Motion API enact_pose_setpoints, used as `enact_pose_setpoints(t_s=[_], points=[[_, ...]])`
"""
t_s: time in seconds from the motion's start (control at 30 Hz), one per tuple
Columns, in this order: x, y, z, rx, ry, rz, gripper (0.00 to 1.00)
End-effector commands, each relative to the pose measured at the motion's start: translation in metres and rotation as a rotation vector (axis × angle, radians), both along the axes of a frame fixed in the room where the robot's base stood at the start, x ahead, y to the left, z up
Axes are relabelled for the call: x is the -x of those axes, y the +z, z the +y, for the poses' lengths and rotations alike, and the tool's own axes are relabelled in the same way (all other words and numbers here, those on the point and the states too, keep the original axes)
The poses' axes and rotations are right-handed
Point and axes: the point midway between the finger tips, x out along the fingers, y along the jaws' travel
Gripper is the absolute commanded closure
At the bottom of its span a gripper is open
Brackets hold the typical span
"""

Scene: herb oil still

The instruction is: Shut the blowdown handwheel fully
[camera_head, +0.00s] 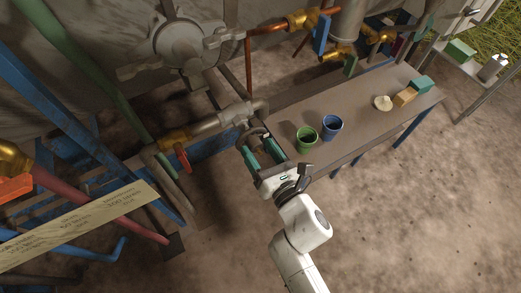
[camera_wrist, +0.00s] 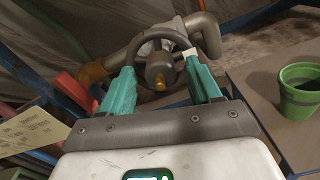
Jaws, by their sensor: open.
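The dark round handwheel (camera_wrist: 158,70), with a grey hub and a small brass nut in its middle, sits at the end of a grey pipe in the wrist view. In the head view the handwheel (camera_head: 252,133) is small and partly hidden by my fingers. My gripper (camera_wrist: 160,78) is open, its teal fingers apart with the hub between them in the picture. The fingertips overlap the lower left and right of the rim; I cannot tell if they touch it. In the head view my gripper (camera_head: 258,148) is at the bench's left end.
A green pot (camera_head: 306,140) and a blue pot (camera_head: 331,127) stand on the bench (camera_head: 350,140) close to the right of my gripper. A red-handled valve (camera_head: 182,158) and a tilted sign (camera_head: 80,228) are to the left. Pipes run behind the wheel.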

Motion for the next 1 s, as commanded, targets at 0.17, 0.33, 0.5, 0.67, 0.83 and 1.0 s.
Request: enact_pose_setpoints(t_s=[0.17, 0.33, 0.5, 0.67, 0.83, 1.0], points=[[-0.0017, -0.0004, 0.0012, 0.001, -0.001, 0.001, 0.37], [-0.0016, -0.0004, 0.0011, 0.001, -0.001, 0.001, 0.41], [-0.0014, -0.0003, 0.0011, 0.001, 0.000, 0.001, 0.58], [-0.0014, -0.0003, 0.0009, 0.001, -0.001, 0.001, 0.73], [-0.0014, -0.0003, 0.0009, 0.001, -0.001, 0.001, 0.89], [-0.0014, -0.0002, 0.0008, -0.003, -0.001, 0.003, 0.94]])
